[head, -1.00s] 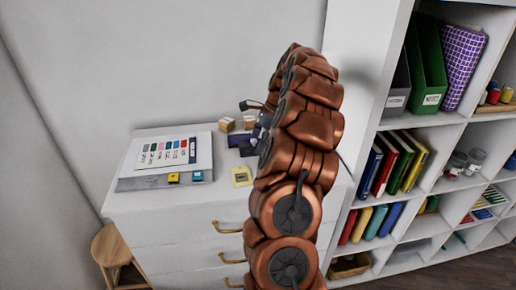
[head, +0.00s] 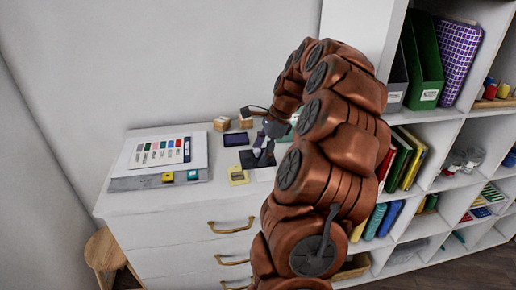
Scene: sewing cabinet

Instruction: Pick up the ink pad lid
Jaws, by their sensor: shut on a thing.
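The open ink pad (head: 236,139), dark with a purple surface, lies on the white cabinet top (head: 150,203). A flat black piece that looks like the ink pad lid (head: 249,163) is just in front and to the right of it. My gripper (head: 259,152) is at this piece, pointing down, with its jaws shut on it. The gripper partly covers the lid. I cannot tell whether the lid is touching the cabinet top or slightly above it.
A yellow item (head: 238,176) lies close in front of the lid. Two wooden blocks (head: 222,124) stand behind the pad. A filled shelf (head: 450,125) stands right. Something green is partly hidden behind my arm.

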